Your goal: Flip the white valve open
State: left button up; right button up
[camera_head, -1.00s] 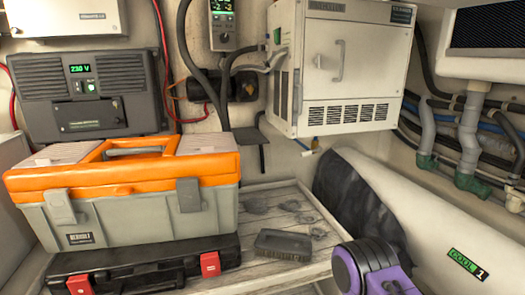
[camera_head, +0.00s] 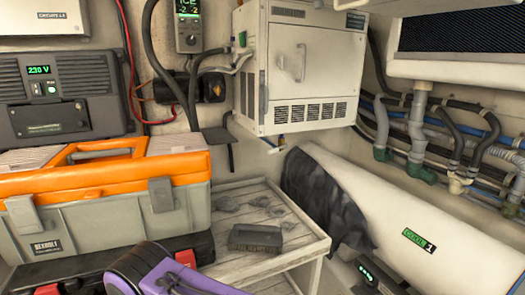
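No part in view is clearly a white valve. A small cream-white fitting (camera_head: 458,183) sits low on the pipes at the right wall; I cannot tell whether it is the valve or how its handle is set. A small pale and blue piece (camera_head: 281,141) hangs under the white cabinet (camera_head: 300,75), too small to make out. Neither gripper's fingertips are in view. A purple and dark arm part of mine shows at the bottom, left of centre, in front of the black case; nothing of mine touches the pipes.
An orange-lidded toolbox (camera_head: 105,195) stands at left above a black case (camera_head: 60,272). A white cylinder (camera_head: 375,205) with dark cloth lies below the pipes. A dark object with green lights (camera_head: 378,277) is at bottom.

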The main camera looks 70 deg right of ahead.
aim_at(284, 146)
jog(key=k, duration=0.45)
jog(key=z, duration=0.8)
